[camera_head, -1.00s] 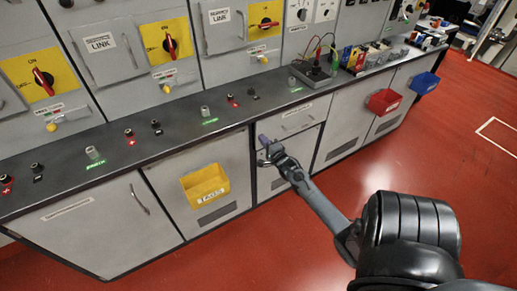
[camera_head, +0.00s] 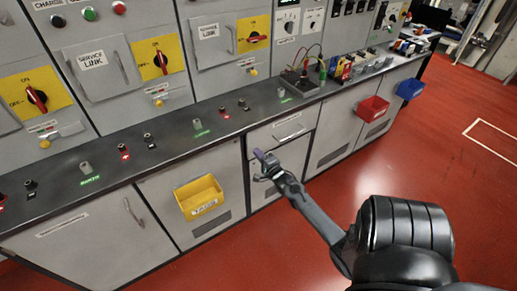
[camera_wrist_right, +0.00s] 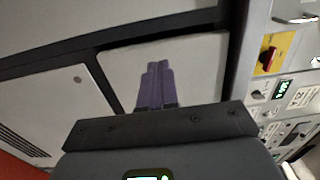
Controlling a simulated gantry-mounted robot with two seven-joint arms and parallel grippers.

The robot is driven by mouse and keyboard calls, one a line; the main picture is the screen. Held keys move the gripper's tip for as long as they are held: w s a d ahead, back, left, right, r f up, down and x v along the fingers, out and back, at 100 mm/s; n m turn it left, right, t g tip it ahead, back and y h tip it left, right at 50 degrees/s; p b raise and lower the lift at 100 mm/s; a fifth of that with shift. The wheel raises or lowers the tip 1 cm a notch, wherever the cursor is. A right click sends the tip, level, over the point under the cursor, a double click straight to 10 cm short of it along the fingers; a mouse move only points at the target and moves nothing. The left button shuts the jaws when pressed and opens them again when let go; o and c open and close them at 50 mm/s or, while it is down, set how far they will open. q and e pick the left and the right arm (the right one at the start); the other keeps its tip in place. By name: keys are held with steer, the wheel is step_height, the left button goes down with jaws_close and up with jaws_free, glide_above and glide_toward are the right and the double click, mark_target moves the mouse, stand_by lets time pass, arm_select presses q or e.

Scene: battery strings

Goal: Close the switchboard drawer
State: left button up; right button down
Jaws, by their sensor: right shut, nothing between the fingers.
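The switchboard drawer (camera_head: 277,131) is a pale grey front with a label and handle, under the dark counter. It looks about level with the neighbouring fronts; I cannot tell whether a small gap remains. My right gripper (camera_head: 259,157) is at its lower left, shut and empty. In the right wrist view, its purple fingertips (camera_wrist_right: 156,75) are together and point at the pale drawer front (camera_wrist_right: 190,65), which has a dark gap along its edge. Contact is unclear. My left gripper is out of view.
A yellow bin (camera_head: 199,197) hangs on the door to the left. Red (camera_head: 373,108) and blue (camera_head: 411,88) bins hang to the right. The counter (camera_head: 150,157) carries terminals and a wired test box (camera_head: 299,82). Red floor (camera_head: 300,235) in front is clear.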

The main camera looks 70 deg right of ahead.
steer(key=p+v, duration=0.2)
steer(key=v, duration=0.8)
steer(key=w+a+r+n+t+y, duration=0.1)
steer(key=w+a+n+y, duration=0.25)
steer(key=a, duration=0.45)
steer(key=w+a+r+n+t+y, duration=0.1)
steer(key=w+a+n+y, duration=0.2)
steer(key=a, duration=0.4)
steer(key=w+a+r+n+g+y, duration=0.1)
steer(key=a+r+n+g+y, duration=0.3)
steer(key=a, duration=0.7)
steer(key=w+a+f+n+g+y, duration=0.1)
steer(key=a+n, duration=0.4)
steer(key=a, duration=0.7)
steer(key=s+a+r+n+g, duration=0.1)
steer(key=s+a+n+g, duration=0.25)
steer(key=s+n, duration=0.25)
steer(key=s+a+r+n+g, duration=0.1)
steer(key=s+a+n+g, duration=0.1)
steer(key=s+n+g, duration=0.3)
step_height(320, 180, up, 38)
steer(key=n+t+p, duration=0.1)
steer(key=p, duration=3.6)
steer(key=shift+s+a+p, duration=0.2)
steer(key=shift+s+p, duration=0.05)
steer(key=shift+p, duration=0.1)
